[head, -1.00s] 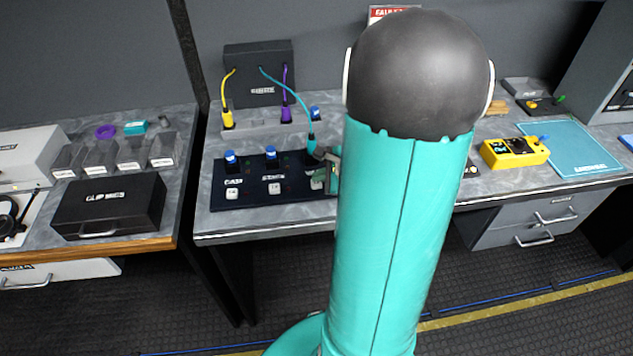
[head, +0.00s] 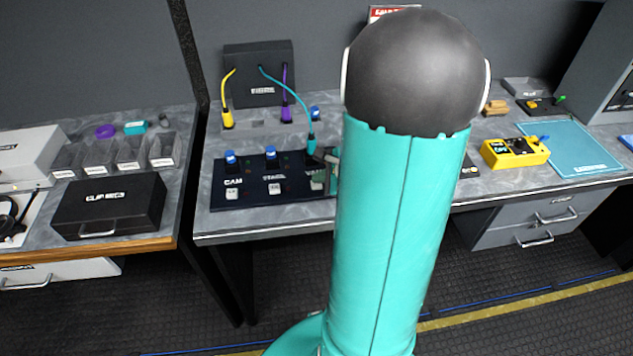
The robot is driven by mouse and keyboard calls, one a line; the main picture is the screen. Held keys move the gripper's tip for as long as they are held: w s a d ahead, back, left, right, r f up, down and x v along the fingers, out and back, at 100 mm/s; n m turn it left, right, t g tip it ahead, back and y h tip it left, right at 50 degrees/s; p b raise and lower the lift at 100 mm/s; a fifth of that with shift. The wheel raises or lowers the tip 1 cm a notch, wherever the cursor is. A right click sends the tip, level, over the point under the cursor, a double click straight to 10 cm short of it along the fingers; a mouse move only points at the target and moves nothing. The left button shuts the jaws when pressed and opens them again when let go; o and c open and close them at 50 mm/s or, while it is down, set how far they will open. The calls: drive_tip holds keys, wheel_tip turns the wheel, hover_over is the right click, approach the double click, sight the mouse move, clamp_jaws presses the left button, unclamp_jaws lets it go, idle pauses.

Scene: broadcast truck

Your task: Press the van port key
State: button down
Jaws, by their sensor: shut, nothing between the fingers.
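The dark port panel (head: 252,192) lies on the middle workbench. Its CAM port has a white key (head: 232,192) and a blue-capped connector (head: 231,158). Its STAGE port has a white key (head: 275,188) and a blue-capped connector (head: 270,154). The third port, at the panel's right, has a teal cable plug (head: 311,146) standing in or at it; its label is mostly covered. The third key (head: 317,183) shows only in part, behind my gripper. My gripper (head: 325,168) is shut and empty, beside the teal plug and over that key; contact cannot be told. My arm hides the panel's right end.
A black box (head: 258,88) with yellow, teal and purple cables stands behind the panel. A yellow device (head: 514,152) and a teal mat (head: 570,148) lie at the right. A black clip mics case (head: 110,205) sits on the left bench; a gap separates the benches.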

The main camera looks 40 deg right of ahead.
sight(320, 185)
drive_tip(key=shift+r, duration=3.25)
drive_tip(key=a+r+n+g+y, duration=0.1)
drive_tip(key=a+r+n, duration=0.2)
drive_tip(key=a+n, duration=0.45)
drive_tip(key=a+r+n+g+y, duration=0.15)
drive_tip(key=a+r+n, duration=0.25)
drive_tip(key=a, duration=0.6)
drive_tip(key=s+a+r+n+g+h, duration=0.1)
drive_tip(key=s+a+r+n+h, duration=0.2)
drive_tip(key=s+a+n, duration=0.6)
wheel_tip(320, 185, up, 3)
drive_tip(key=n, duration=0.4)
drive_tip(key=shift+a+f, duration=0.2)
drive_tip(key=shift+a, duration=0.15)
